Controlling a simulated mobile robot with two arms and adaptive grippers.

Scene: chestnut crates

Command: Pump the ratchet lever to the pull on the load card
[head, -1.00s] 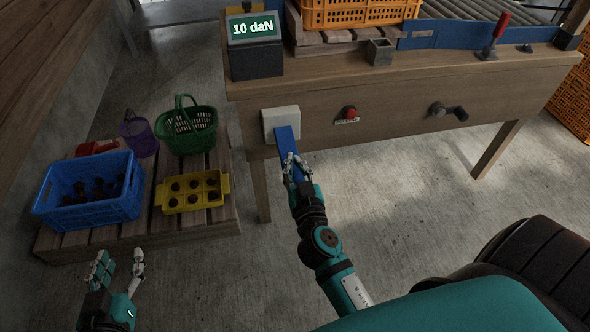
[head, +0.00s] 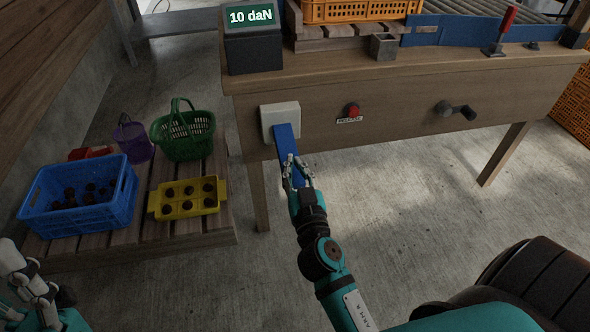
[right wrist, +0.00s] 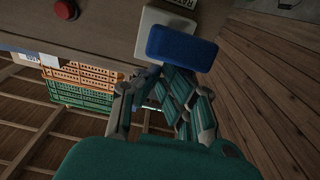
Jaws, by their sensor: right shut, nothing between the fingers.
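The blue ratchet lever (head: 287,150) sticks out and down from a white housing (head: 280,119) on the bench front. The display (head: 251,18) above reads 10 daN. My right gripper (head: 298,173) is shut with nothing between its fingers, at the lever's free end. In the right wrist view, its fingers (right wrist: 160,90) lie close to the lever (right wrist: 180,46); whether they touch it I cannot tell. My left gripper (head: 22,275) is at the lower left, partly cut off by the picture edge, and its opening is unclear. I cannot make out a readable load card.
A red button (head: 352,111) with a release label and a dark crank (head: 457,110) are on the bench front, right of the lever. A pallet at left holds a blue crate (head: 122,205), a yellow tray (head: 223,190) and a green basket (head: 192,152). Bare floor lies below the bench.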

